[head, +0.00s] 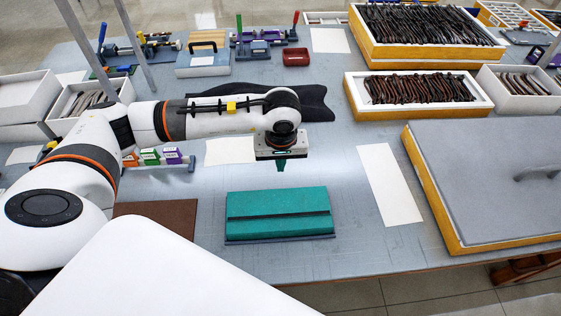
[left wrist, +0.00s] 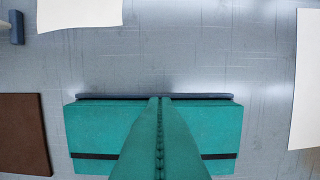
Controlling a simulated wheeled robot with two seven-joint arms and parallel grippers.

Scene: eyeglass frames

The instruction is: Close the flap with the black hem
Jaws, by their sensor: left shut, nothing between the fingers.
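A green case (head: 278,232) lies on a thin blue-grey base (head: 280,239) near the front of the table. Its flap (head: 275,202) lies down flat over the far part of the case, with the black hem (head: 279,215) running across as a dark line. The left wrist view shows the hem (left wrist: 95,156) on both sides of my fingers, which hide its middle. My left gripper (head: 281,168) is shut and empty. It hangs above and beyond the far edge of the case, pointing down, apart from it. My right gripper is not in view.
White sheets lie right of the case (head: 390,184) and behind it (head: 231,150). A brown mat (head: 157,215) is at left. A large box with a grey lid (head: 490,165) stands at right. Trays of dark frames (head: 425,25) are at the back. Bare table surrounds the case.

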